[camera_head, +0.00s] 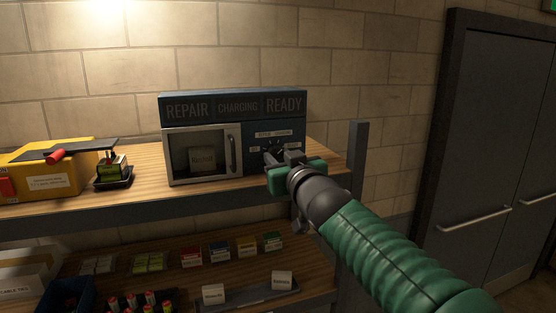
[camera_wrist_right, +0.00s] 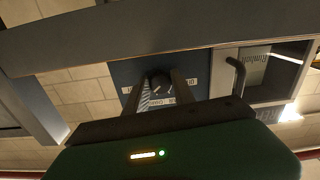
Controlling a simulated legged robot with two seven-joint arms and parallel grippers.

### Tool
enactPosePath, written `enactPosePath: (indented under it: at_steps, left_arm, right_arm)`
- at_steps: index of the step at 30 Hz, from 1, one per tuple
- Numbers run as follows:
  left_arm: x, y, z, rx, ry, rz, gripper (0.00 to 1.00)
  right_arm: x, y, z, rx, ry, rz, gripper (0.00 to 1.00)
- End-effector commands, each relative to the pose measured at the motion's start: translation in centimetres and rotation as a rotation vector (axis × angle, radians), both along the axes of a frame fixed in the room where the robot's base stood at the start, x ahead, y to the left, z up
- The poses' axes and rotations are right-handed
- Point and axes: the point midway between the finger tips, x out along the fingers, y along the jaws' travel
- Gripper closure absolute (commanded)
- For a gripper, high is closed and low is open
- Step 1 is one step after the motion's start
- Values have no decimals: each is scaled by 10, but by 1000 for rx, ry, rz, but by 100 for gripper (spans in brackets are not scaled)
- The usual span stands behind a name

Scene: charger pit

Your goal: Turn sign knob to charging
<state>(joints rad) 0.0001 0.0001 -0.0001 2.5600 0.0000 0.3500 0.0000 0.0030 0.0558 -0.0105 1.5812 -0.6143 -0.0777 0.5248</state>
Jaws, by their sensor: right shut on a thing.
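The sign box (camera_head: 262,182) stands on the upper wooden shelf. Its top panel reads REPAIR, CHARGING and READY (camera_head: 284,106), and all three words look dim. The dark round sign knob (camera_head: 271,146) is on the blue face under READY, with small white labels around it. My right gripper (camera_head: 283,157) reaches in from the lower right and partly hides the knob. In the right wrist view, which is upside down, the knob (camera_wrist_right: 159,82) sits between the two fingers, and the gripper is shut on it. The knob's exact pointing direction is hard to read. My left gripper is not in view.
A small windowed door with a handle (camera_head: 233,153) is left of the knob. A yellow case (camera_head: 35,178) and a black charger stand (camera_head: 113,178) are farther left. Several small packs fill the lower shelf (camera_head: 240,265). A grey post (camera_head: 357,150) stands at the right.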

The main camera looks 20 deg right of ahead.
Motion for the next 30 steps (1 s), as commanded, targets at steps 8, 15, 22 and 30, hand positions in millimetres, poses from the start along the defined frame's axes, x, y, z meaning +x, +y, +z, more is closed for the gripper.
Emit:
enactPosePath:
  at_steps: [8,15,22,30]
  left_arm:
    - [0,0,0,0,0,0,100]
    - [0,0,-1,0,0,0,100]
    - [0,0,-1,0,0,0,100]
    - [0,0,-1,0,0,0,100]
  right_arm:
    - [-1,0,6,-233,-20,3,100]
    - [-1,0,7,-391,-26,3,100]
    - [-1,1,7,-479,-30,5,100]
    - [-1,1,8,-508,-32,5,100]
